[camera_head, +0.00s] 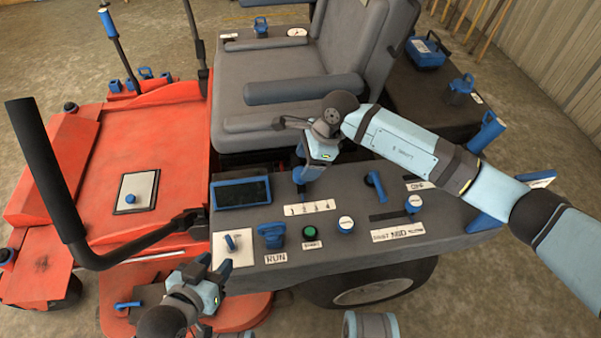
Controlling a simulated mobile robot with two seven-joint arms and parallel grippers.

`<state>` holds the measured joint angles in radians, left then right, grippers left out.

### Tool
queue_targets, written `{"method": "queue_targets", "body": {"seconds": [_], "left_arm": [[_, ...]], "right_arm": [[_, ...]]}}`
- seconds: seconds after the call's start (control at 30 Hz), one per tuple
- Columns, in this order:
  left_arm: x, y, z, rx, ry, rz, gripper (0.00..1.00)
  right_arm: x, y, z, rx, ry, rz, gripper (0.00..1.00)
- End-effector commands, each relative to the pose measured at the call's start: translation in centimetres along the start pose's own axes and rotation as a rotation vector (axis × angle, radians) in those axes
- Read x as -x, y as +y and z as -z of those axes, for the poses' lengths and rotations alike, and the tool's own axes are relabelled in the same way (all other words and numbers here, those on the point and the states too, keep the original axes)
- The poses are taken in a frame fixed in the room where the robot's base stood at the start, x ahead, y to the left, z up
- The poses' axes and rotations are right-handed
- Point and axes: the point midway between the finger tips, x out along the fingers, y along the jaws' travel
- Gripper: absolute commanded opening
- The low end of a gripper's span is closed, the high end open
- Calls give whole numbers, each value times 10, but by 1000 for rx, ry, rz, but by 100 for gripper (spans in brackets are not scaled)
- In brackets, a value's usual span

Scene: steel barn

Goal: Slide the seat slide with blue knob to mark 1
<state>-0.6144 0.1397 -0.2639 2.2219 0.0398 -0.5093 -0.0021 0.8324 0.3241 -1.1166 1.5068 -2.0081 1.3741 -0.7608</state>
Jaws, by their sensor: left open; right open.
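The likely seat slide, a blue knob (299,175) on a short stem, stands on the grey side console just behind a white label strip (309,208) with several small numbers. The numbers are too small to read surely, so which mark it stands at is unclear. My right gripper (303,180) reaches down from above, open, at the knob; the gripper hides part of it and I cannot tell if they touch. My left gripper (213,272) is open and empty at the console's front left corner, near a white switch plate (233,247).
The console also carries a dark screen (241,193), a blue key-like knob (272,235), a green button (309,231), a blue lever (376,185) and round blue-and-white knobs. The grey seat (270,85) rises behind. A black control bar (48,170) stands left.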

Motion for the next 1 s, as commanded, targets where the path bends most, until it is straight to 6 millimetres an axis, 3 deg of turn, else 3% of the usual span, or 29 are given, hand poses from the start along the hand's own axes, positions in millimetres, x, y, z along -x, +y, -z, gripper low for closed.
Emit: {"method": "queue_targets", "body": {"seconds": [0.1,0.23,0.63,0.9,0.93,1.0], "left_arm": [[0,0,1,2,9,-2,42],[-1,0,0,3,10,-3,42],[-1,1,0,3,9,-6,42],[-1,1,0,3,9,-5,42],[-1,1,0,3,9,-5,42],[-1,1,-1,3,8,-5,42]], "right_arm": [[-22,0,0,-1,-1,-2,65],[-36,0,0,-1,-1,0,65],[-42,0,0,0,-1,0,65],[-42,0,0,-1,-1,0,5],[-42,0,0,-1,-1,0,0],[-43,0,-1,0,-1,0,0]]}}
